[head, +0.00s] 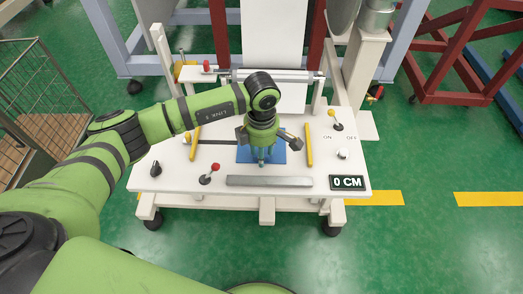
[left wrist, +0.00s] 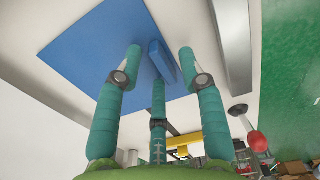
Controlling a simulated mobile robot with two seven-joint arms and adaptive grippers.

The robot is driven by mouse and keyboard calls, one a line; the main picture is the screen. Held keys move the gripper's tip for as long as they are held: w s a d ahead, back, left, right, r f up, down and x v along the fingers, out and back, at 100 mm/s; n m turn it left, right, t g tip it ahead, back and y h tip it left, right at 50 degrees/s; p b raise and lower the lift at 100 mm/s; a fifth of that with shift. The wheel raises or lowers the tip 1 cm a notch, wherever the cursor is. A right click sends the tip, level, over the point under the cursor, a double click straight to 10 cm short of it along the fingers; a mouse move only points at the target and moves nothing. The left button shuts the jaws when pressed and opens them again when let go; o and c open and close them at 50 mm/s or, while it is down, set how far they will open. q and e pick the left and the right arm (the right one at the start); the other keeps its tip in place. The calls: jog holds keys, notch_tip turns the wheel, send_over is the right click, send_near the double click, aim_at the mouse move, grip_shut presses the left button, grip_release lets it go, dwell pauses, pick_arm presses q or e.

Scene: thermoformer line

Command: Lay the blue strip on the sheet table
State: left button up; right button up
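The blue strip (head: 274,147) looks like a flat blue square lying on the white sheet table (head: 225,172), between two yellow bars. In the left wrist view the blue strip (left wrist: 90,60) shows as a flat sheet with a narrow raised blue block (left wrist: 161,62) at its edge. My left gripper (head: 263,160) points down over the blue piece. In the left wrist view its three teal fingers (left wrist: 158,65) are spread around the raised block, with gaps between tips and block. Contact cannot be made out. My right gripper is not in view.
Yellow bars (head: 309,145) flank the blue piece. A roller frame (head: 275,75) is behind.

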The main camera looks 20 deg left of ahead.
pick_arm(q)
jog(key=shift+r, duration=0.5)
notch_tip(320, 180, up, 11)
jog(key=b, duration=0.2)
jog(key=shift+r, duration=0.15)
